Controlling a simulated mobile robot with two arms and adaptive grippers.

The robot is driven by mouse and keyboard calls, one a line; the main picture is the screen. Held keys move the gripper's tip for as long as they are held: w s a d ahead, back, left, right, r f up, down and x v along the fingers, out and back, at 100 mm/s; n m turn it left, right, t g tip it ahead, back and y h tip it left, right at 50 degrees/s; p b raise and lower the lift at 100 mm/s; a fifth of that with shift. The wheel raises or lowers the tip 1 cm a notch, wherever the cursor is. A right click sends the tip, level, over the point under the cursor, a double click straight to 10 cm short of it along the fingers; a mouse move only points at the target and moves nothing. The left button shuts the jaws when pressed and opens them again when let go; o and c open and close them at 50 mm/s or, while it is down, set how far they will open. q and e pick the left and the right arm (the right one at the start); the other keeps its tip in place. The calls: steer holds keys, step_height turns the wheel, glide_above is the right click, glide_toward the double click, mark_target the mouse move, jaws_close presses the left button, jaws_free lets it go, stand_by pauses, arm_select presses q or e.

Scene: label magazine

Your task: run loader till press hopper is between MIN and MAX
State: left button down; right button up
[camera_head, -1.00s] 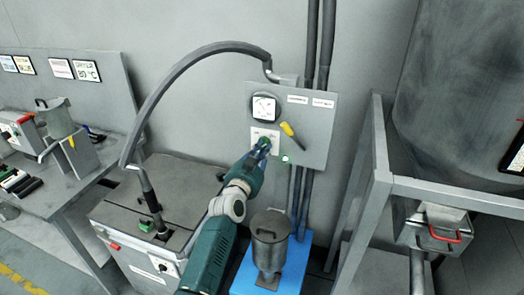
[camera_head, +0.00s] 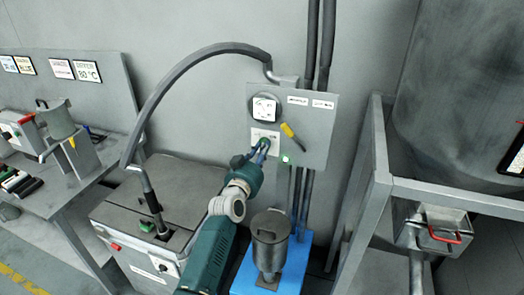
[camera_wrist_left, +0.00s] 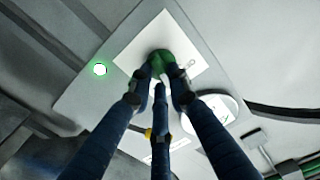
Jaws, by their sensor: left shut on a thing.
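A grey control panel (camera_head: 312,125) is on the wall. It carries a round white gauge (camera_head: 264,107), whose needle and marks are too small to read, a yellow-handled lever (camera_head: 293,136) and a lit green lamp (camera_head: 286,159). My left gripper (camera_head: 262,149) is at the white plate under the gauge. In the left wrist view its blue fingers (camera_wrist_left: 160,82) are shut around a green knob (camera_wrist_left: 160,58), partly hidden by them. The green lamp (camera_wrist_left: 100,68) is beside the plate. I cannot tell which vessel is the press hopper. My right gripper is out of view.
A grey metal canister (camera_head: 270,240) stands on a blue base (camera_head: 305,266) below the panel. A grey loader box (camera_head: 180,190) with a hose (camera_head: 200,52) stands left. A metal frame (camera_head: 380,150) with a large tank (camera_head: 460,100) is at right.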

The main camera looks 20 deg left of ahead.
arm_select(q)
steer(key=n, duration=1)
steer(key=shift+a+r+n, duration=0.25)
steer(key=shift+n, duration=0.35)
steer(key=c, duration=1.6)
jaws_free()
steer(key=shift+c, duration=0.2)
steer(key=shift+s+f, duration=0.1)
steer(key=s, duration=1.1)
steer(key=shift+s+a, duration=0.25)
steer(key=shift+s, duration=0.15)
